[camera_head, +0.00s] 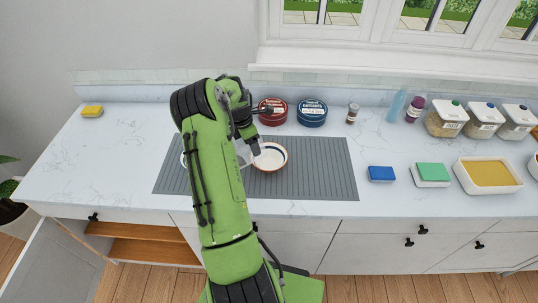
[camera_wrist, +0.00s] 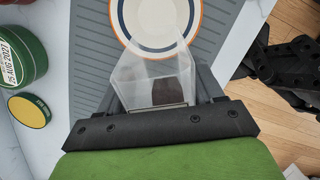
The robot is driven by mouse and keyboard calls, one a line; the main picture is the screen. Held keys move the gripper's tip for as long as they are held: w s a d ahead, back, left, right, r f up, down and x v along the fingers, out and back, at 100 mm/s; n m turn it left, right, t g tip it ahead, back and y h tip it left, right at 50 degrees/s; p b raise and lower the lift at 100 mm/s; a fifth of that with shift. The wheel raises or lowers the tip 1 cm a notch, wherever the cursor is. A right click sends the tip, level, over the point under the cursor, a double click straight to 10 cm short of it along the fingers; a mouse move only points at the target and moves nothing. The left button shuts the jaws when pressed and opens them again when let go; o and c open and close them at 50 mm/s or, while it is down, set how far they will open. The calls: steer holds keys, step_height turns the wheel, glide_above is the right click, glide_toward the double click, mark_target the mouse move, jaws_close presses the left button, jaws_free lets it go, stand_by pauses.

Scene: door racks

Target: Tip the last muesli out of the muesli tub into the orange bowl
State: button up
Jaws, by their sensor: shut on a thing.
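The orange bowl is white with an orange rim and a dark blue ring inside (camera_head: 271,158); it stands on the grey ribbed mat and shows at the top of the wrist view (camera_wrist: 128,20). My gripper (camera_wrist: 160,90) is shut on a clear, see-through tub (camera_wrist: 150,75), taken to be the muesli tub. In the head view the tub (camera_head: 243,153) is partly hidden by my arm, beside the bowl. In the wrist view its far end overlaps the bowl. A dark brown patch shows through the tub near my gripper; whether it is muesli I cannot tell.
A red tin (camera_head: 272,112) and a blue tin (camera_head: 312,113) stand behind the grey mat (camera_head: 325,175). A green tin (camera_wrist: 25,55) and a yellow disc (camera_wrist: 30,111) show in the wrist view. Sponges, a yellow-filled tray (camera_head: 488,176) and clear containers stand right. The counter's left is mostly clear.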

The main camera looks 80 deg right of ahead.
mark_target(261, 138)
steer(key=shift+s+d+r, duration=0.2)
steer(key=shift+s, duration=0.05)
steer(key=shift+s+d+f+t+y, duration=0.4)
steer(key=shift+f+t+y, duration=0.1)
steer(key=shift+t+y, duration=0.25)
stand_by(0.4)
steer(key=shift+s+d+r+t+y, duration=0.2)
steer(key=shift+s+d+t+y, duration=0.25)
steer(key=shift+t+y, duration=0.2)
steer(key=shift+s+d+r+t+y, duration=0.15)
steer(key=shift+s+d+t+y, duration=0.15)
steer(key=shift+s+t+y, duration=0.3)
stand_by(0.9)
steer(key=shift+w, duration=0.25)
stand_by(0.6)
